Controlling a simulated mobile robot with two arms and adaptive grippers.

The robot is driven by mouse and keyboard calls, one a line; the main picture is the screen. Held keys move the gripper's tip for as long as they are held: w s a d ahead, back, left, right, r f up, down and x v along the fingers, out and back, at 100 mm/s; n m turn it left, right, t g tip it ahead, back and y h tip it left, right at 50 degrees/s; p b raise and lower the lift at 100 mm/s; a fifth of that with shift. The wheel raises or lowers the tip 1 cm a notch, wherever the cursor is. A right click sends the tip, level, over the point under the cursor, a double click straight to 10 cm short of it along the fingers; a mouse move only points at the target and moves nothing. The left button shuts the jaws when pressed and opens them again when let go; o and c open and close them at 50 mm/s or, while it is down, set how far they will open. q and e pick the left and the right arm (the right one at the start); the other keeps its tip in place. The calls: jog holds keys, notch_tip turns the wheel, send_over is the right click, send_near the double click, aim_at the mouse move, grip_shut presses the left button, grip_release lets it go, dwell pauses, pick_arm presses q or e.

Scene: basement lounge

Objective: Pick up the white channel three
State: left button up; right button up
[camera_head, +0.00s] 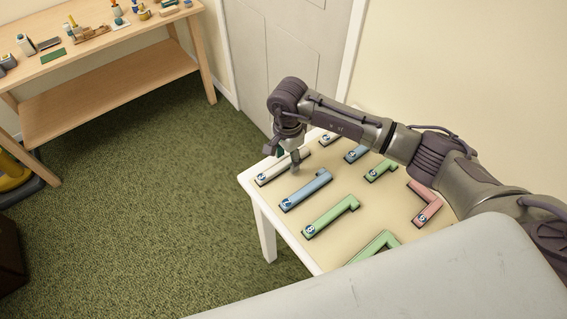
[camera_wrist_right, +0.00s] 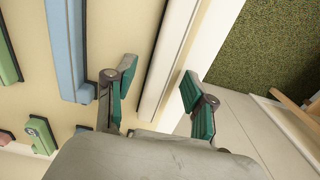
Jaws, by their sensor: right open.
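A white channel (camera_head: 271,174) lies on the table at its far left edge, with a round marker at its near end; I cannot read the number. A second white channel (camera_head: 327,139) lies further back, partly behind my arm. My right gripper (camera_head: 286,156) is over the first white channel, pointing down. In the right wrist view, the gripper (camera_wrist_right: 155,95) is open, with one finger on each side of a long white channel (camera_wrist_right: 166,60). I cannot tell whether the fingers touch it. My left gripper is not in view.
The table (camera_head: 284,226) also holds blue channels (camera_head: 306,189), green channels (camera_head: 331,216) and a pink channel (camera_head: 428,204). The nearest blue channel lies close beside the white one. A wooden bench (camera_head: 110,78) with small items stands at the upper left; green carpet lies between.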

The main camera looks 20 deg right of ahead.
grip_shut()
